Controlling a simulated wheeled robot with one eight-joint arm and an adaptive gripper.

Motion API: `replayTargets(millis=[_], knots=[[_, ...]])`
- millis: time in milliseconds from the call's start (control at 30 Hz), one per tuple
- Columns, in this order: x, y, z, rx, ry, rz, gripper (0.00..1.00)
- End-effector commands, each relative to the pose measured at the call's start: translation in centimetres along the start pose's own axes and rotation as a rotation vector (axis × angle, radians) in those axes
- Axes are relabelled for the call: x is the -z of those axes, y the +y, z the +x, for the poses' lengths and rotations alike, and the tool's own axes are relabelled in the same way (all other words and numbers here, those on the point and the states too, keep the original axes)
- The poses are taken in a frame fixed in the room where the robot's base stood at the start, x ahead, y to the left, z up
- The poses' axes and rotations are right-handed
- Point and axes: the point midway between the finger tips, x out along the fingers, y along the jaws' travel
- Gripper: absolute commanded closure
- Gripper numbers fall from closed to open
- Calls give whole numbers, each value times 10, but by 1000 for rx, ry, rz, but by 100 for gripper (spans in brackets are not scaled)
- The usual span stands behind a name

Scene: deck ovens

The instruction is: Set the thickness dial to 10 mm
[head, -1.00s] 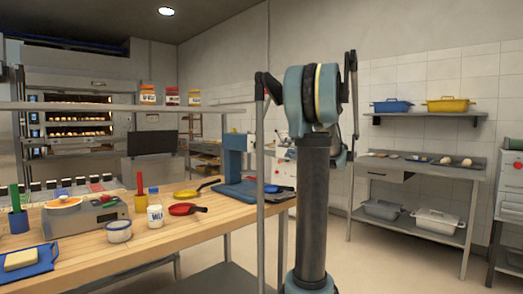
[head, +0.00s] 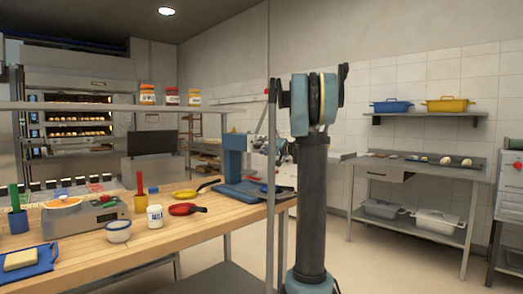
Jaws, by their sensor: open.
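No thickness dial or 10 mm mark can be made out in the head view. A blue upright machine (head: 235,158) with a flat blue base stands at the right end of the wooden counter. My gripper (head: 262,145) shows small and partly hidden just right of this machine's upper part. It is open, and nothing can be seen between its fingers. Whether it touches the machine cannot be told. A pale machine (head: 286,176) stands behind, largely hidden by a post and my arm.
The wooden counter (head: 150,245) holds a kitchen scale (head: 88,217), a milk bottle (head: 155,216), a white tub (head: 117,231), a red pan (head: 183,209) and a yellow pan (head: 186,194). A grey shelf post (head: 270,200) stands before my arm. Open floor lies right.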

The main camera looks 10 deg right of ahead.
Motion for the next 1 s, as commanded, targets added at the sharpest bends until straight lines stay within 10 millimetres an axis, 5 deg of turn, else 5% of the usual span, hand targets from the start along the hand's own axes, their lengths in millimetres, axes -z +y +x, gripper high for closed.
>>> replayTargets(millis=[433, 633, 1000], knots=[[0, 0, 9, 0, 0, 0, 48], [0, 0, 9, -1, 0, 0, 92], [0, 1, 9, -1, 2, 29, 93]])
